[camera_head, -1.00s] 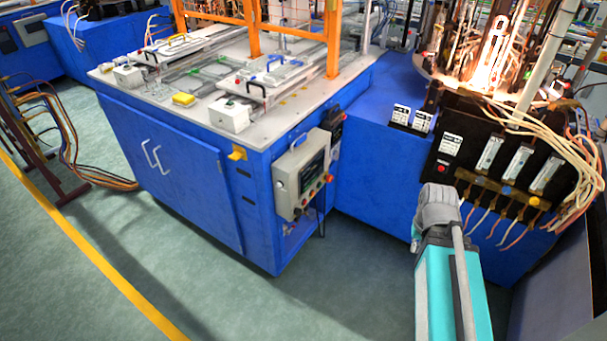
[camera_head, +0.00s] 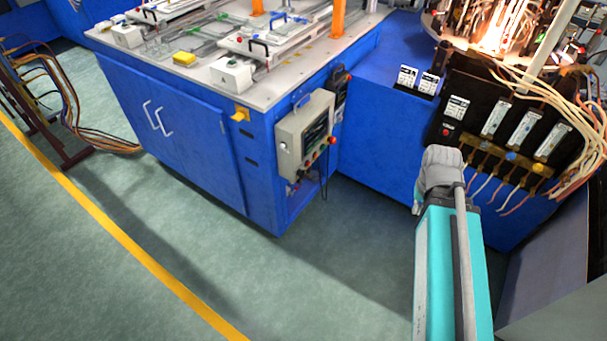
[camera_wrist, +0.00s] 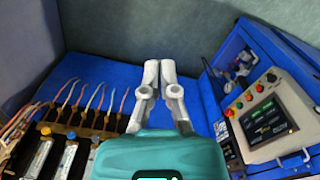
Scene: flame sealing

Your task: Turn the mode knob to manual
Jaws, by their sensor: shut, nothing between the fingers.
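A grey control box (camera_head: 289,146) with a dark screen hangs on the near side of the blue cabinet in the head view. In the wrist view the control box (camera_wrist: 259,148) is at the right, with a row of red, yellow and green controls (camera_wrist: 250,95) along its edge. I cannot tell which of these is the mode knob or how it is set. My gripper (camera_wrist: 160,66) is shut and empty in the wrist view, left of the box and apart from it. In the head view my arm stands to the right of the box; its fingers cannot be made out.
The blue cabinet (camera_head: 180,130) carries a pale worktop with fixtures. A black panel (camera_head: 500,125) with cables stands at the right, beside a bright flame area (camera_head: 492,35). Cables hang on a rack at the left. Green floor (camera_head: 290,280) is free before the cabinet.

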